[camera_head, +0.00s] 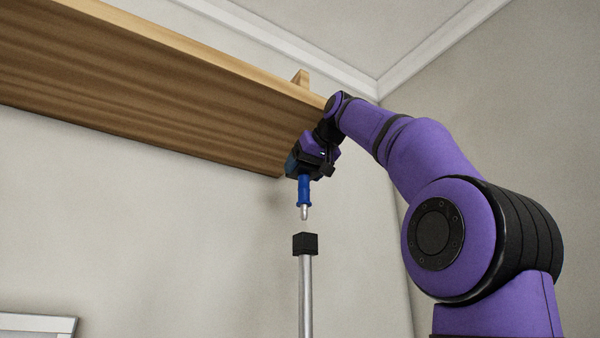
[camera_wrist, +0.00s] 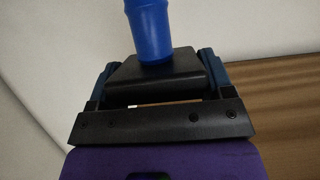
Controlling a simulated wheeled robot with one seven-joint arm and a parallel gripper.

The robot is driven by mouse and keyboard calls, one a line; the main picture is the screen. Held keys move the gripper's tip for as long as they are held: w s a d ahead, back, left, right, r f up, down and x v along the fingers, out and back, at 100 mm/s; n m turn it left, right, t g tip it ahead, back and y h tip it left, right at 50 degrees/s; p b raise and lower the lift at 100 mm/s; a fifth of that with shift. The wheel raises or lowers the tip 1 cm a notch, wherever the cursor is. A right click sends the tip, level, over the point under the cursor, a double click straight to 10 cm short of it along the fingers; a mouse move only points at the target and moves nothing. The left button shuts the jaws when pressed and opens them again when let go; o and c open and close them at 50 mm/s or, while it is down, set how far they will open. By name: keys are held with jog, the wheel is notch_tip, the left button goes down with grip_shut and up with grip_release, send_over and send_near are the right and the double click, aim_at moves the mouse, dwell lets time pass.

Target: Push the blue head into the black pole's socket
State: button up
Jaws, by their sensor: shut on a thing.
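The blue head (camera_head: 304,190) hangs upright from my gripper (camera_head: 304,172), its metal tip pointing down. The wrist view shows the head as a blue cylinder (camera_wrist: 150,30) against a black block at my gripper (camera_wrist: 157,80). My gripper is shut on it, and the grip itself is partly hidden. The pole (camera_head: 305,295) stands upright below, a silver shaft with a black square socket (camera_head: 305,243) on top. In the head view the metal tip is above the socket, nearly in line with it, with a small gap between them. The inside of the socket cannot be seen.
A large wooden shelf or beam (camera_head: 150,90) runs overhead along the wall, close to my gripper; its wood also shows at the right of the wrist view (camera_wrist: 285,110). A white-framed object (camera_head: 38,325) is at the lower left. The space around the pole looks clear.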

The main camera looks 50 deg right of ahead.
aim_at(307, 191)
jog(key=shift+s, duration=0.1)
jog(key=shift+f, duration=1.15)
jog(key=shift+f, duration=2.35)
dwell(1.1)
jog(key=o, duration=1)
jog(key=shift+c, duration=0.2)
jog(key=v, duration=1.1)
jog(key=shift+r, duration=0.1)
